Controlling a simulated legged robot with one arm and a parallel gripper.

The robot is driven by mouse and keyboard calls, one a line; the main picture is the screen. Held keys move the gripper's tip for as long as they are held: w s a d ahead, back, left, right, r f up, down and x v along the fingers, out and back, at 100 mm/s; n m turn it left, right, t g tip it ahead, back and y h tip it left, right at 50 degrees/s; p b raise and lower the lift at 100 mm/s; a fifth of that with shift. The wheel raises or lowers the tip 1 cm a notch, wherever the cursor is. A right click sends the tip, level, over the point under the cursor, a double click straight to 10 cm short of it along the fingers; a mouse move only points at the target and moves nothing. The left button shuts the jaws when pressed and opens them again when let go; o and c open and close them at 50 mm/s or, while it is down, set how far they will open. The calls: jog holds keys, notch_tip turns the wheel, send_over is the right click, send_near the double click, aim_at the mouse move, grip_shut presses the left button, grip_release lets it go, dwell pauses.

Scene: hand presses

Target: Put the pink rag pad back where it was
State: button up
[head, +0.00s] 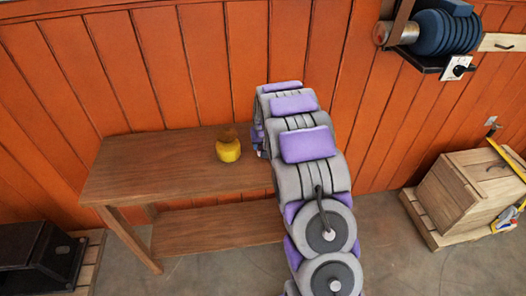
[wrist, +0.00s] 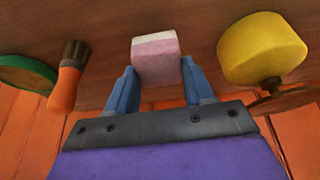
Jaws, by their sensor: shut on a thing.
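The pink rag pad (wrist: 156,62) is a small pink block with a paler end, in the upper middle of the wrist view. My gripper (wrist: 158,72) has its two blue fingers shut on the pad's sides. The wooden table (head: 125,172) lies behind the pad in the wrist view; I cannot tell whether the pad touches it.
A yellow thing with a brown top (head: 228,150) stands on the table, left of my arm. The wrist view also shows an orange-handled brush (wrist: 68,75) and a green round thing (wrist: 28,75). The table's left part is clear. An orange plank wall (head: 140,60) stands behind.

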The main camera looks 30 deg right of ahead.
jog(key=f, duration=0.1)
jog(key=d+f+b, duration=0.1)
jog(key=f, duration=0.1)
jog(key=shift+f, duration=0.3)
jog(key=o, duration=0.9)
jog(key=shift+a+r, duration=0.1)
jog(key=shift+a, duration=0.15)
jog(key=shift+o, duration=0.2)
